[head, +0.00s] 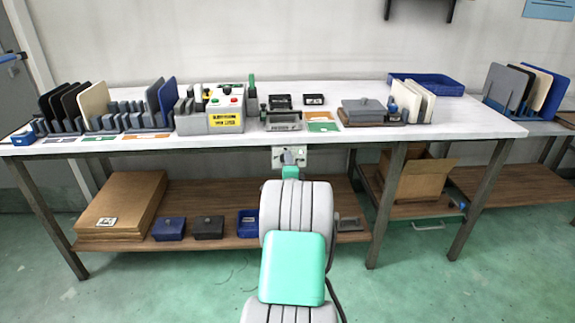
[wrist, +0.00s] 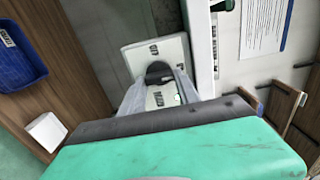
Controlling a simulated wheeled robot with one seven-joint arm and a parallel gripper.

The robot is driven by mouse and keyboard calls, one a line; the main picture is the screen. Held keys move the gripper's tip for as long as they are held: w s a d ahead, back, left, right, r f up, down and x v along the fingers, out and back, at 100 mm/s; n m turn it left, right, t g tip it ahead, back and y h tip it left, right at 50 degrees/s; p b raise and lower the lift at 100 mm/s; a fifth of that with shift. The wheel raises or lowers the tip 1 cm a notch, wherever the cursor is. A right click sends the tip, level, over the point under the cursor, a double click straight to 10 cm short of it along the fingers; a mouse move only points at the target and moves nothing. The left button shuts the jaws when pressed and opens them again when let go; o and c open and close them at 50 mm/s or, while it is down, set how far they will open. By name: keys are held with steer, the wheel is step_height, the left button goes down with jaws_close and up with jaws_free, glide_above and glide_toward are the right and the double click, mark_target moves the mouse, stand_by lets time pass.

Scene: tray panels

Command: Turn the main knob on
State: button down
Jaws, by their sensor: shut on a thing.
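The main knob (wrist: 159,71) is a dark round knob on a pale square plate (wrist: 137,54) in the wrist view. My gripper (wrist: 160,80) has its two grey fingers closed around the knob, one on each side. Its turned position is partly hidden by the fingers. In the head view the plate (head: 303,156) shows under the front edge of the table, with my gripper (head: 289,158) up against it. The knob itself is covered there by my gripper.
The white table (head: 375,138) carries a grey control box (head: 195,124) with coloured buttons and a yellow label. Racks of panels stand at both sides, and a blue tray (head: 440,87) lies at the back. Below is a wooden shelf (head: 215,236) with flat boxes and several small bins.

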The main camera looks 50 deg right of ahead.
steer(key=shift+r, duration=0.1)
steer(key=c, duration=0.9)
jaws_free()
steer(key=p+v, duration=0.1)
steer(key=v, duration=0.6)
steer(key=shift+s+a, duration=0.25)
